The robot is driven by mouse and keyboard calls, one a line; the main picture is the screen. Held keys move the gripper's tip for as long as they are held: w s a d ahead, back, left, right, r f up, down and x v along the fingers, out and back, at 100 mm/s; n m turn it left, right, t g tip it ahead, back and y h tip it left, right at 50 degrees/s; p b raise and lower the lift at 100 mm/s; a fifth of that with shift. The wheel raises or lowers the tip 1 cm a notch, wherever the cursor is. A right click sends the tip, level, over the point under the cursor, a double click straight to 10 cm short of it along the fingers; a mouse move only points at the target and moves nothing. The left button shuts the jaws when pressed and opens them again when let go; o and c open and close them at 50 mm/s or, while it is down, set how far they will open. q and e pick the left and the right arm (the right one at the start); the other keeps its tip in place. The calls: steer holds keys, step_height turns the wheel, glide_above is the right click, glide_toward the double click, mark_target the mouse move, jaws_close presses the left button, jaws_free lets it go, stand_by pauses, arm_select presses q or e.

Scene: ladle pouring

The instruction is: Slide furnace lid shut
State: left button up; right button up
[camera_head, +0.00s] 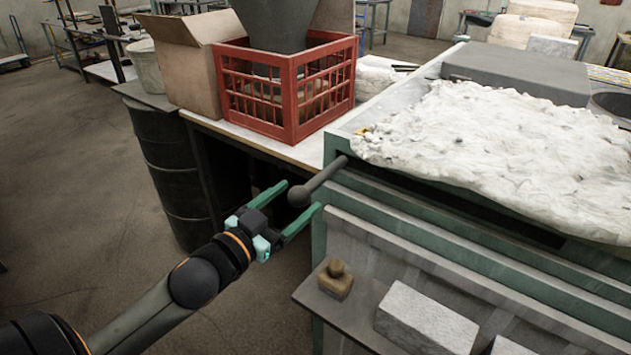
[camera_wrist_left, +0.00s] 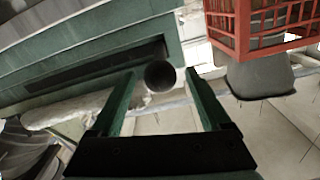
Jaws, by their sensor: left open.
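The furnace (camera_head: 450,230) is a green-edged body at the right with a lumpy white covering (camera_head: 490,140) on top. A dark rod handle (camera_head: 325,178) with a ball knob (camera_head: 299,196) sticks out of its left end. A flat grey slab (camera_head: 515,72) lies on top at the back; I cannot tell whether it is the lid. My left gripper (camera_head: 302,198) is open, its green fingers on either side of the knob. In the left wrist view the knob (camera_wrist_left: 160,76) shows between the fingertips, with gaps at both sides. My right gripper is out of view.
A red crate (camera_head: 285,85) and a cardboard box (camera_head: 185,60) stand on a table behind the knob. A black drum (camera_head: 170,165) is at the left. A front ledge holds a pale block (camera_head: 425,318) and a small brown weight (camera_head: 335,280). The floor at left is clear.

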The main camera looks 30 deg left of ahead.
mark_target(315, 183)
arm_select(q)
steer(key=shift+w+d+p, duration=0.15)
steer(key=shift+w+p, duration=0.05)
steer(key=shift+w, duration=1.55)
steer(key=shift+w+d+p, duration=0.1)
steer(key=shift+w+p, duration=0.05)
steer(key=shift+w, duration=1.6)
jaws_close()
